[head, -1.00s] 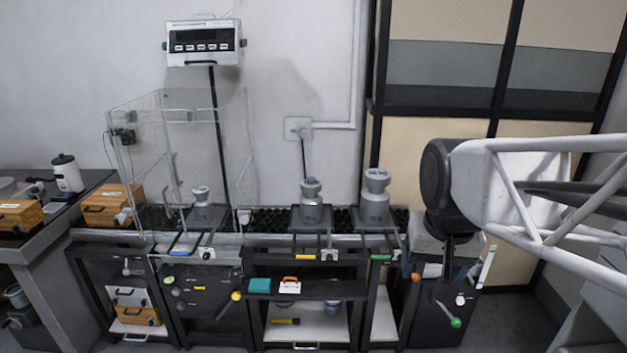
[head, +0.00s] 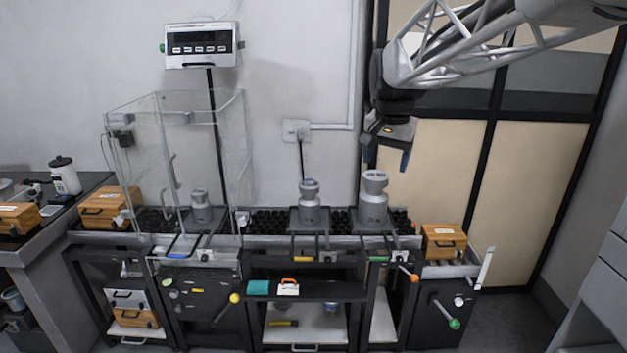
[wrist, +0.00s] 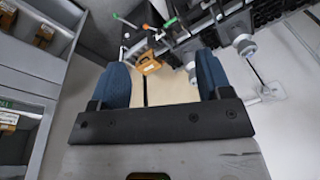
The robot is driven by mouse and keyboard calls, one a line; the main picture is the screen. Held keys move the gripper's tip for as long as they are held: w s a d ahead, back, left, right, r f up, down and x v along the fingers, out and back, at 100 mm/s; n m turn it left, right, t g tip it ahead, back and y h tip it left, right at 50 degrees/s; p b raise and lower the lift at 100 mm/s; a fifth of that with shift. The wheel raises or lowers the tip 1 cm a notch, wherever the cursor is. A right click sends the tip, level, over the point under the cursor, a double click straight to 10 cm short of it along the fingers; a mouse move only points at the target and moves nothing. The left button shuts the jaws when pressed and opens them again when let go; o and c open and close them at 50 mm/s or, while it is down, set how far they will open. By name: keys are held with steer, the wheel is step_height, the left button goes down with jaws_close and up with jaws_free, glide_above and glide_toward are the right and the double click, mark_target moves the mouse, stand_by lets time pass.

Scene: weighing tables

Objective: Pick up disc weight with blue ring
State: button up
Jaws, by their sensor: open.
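I cannot make out a blue ring on any disc weight at this size. Three grey knobbed weights stand along the bench: a small one (head: 202,208) inside the glass case, a middle one (head: 310,212) with a darker top, and a large one (head: 373,210) at the right. My gripper (head: 387,160) is open and empty, raised above and just right of the large weight. In the wrist view its blue fingers (wrist: 163,68) stand apart with nothing held between them.
A glass case (head: 205,130) encloses the left bench. A wooden box (head: 444,243) sits on the right-hand stand and shows between the fingers in the wrist view (wrist: 150,66). A display (head: 202,46) hangs on the wall. Levers stick out along the bench front.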

steer(key=w+a+m, duration=0.3)
steer(key=w, duration=1.4)
steer(key=m+g, duration=0.2)
steer(key=m, duration=0.5)
glide_above(309, 180)
steer(key=f, duration=2.4)
steer(key=shift+d+f, duration=0.25)
steer(key=shift+f, duration=0.1)
steer(key=shift+w+a+f+m, duration=0.2)
steer(key=shift+f+m, duration=0.1)
steer(key=shift+f, duration=0.1)
steer(key=shift+f, duration=0.1)
steer(key=shift+f, duration=1.2)
steer(key=shift+f, duration=0.1)
